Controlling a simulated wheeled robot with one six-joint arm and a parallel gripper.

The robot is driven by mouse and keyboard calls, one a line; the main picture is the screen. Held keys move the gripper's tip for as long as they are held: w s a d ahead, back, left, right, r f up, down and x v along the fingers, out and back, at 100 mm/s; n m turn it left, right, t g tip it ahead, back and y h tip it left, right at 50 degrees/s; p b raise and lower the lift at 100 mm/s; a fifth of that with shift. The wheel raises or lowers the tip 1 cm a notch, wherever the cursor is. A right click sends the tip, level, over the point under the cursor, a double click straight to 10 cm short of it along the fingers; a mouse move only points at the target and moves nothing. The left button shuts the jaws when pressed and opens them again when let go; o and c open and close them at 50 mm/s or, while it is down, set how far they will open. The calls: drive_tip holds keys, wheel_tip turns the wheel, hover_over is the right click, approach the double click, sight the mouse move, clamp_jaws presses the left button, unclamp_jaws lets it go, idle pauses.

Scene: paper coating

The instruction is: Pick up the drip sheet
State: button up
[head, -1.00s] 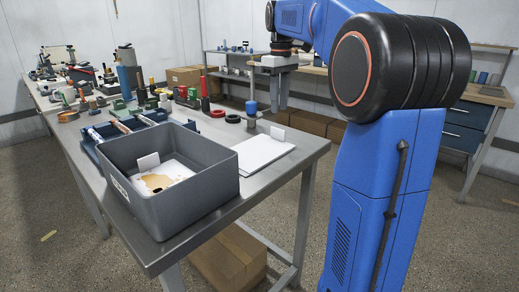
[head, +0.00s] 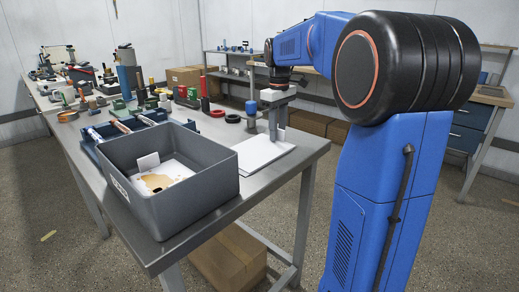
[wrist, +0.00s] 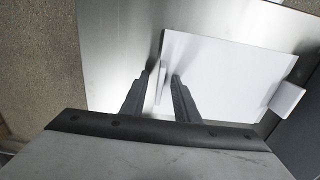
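A plain white sheet (head: 258,152), which fits the drip sheet, lies flat near the right end of the steel table. It also shows in the wrist view (wrist: 220,75), with a white upright tab (wrist: 156,86) near its left edge and a white block (wrist: 287,100) at its right edge. My gripper (head: 277,136) points down over the sheet. In the wrist view its two fingers (wrist: 160,88) stand apart, one on each side of the tab. Contact with the tab cannot be told. Another sheet (head: 172,170), brown-stained and with a white tab, lies in the grey bin.
The grey bin (head: 205,192) stands at the table's near edge, left of the sheet. A blue tray (head: 93,138) is behind it. Many small items crowd the table's far part.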

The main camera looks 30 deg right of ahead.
drive_tip(key=shift+c, duration=0.3)
clamp_jaws()
drive_tip(key=shift+r, duration=0.15)
